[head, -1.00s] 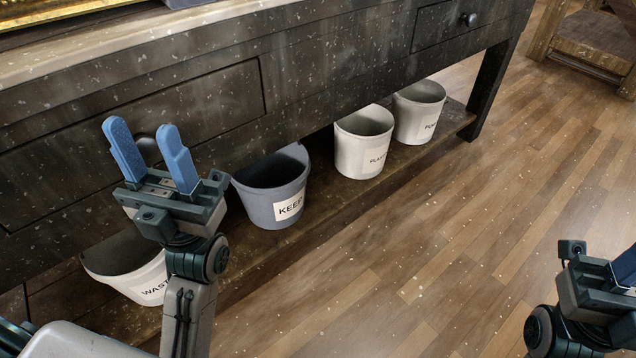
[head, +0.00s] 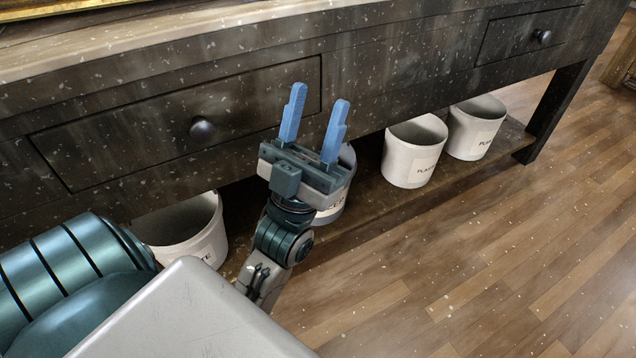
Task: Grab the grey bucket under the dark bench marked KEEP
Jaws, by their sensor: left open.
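The grey bucket (head: 346,188) stands on the low shelf under the dark bench (head: 400,62). My left gripper and wrist hide most of it. Only its right side and part of its white label show, and the label's word is mostly covered. My left gripper (head: 313,124) is open and empty, its two blue fingers pointing up in the picture, in front of the bucket and the bench front. I cannot tell whether it touches the bucket. My right gripper is out of the picture.
A white bucket (head: 192,232) stands left of the grey one. Two more white buckets, one nearer (head: 410,158) and one farther (head: 474,128), stand to the right on the shelf (head: 375,197). Drawer knobs (head: 203,129) stick out. The wooden floor (head: 500,255) at right is clear.

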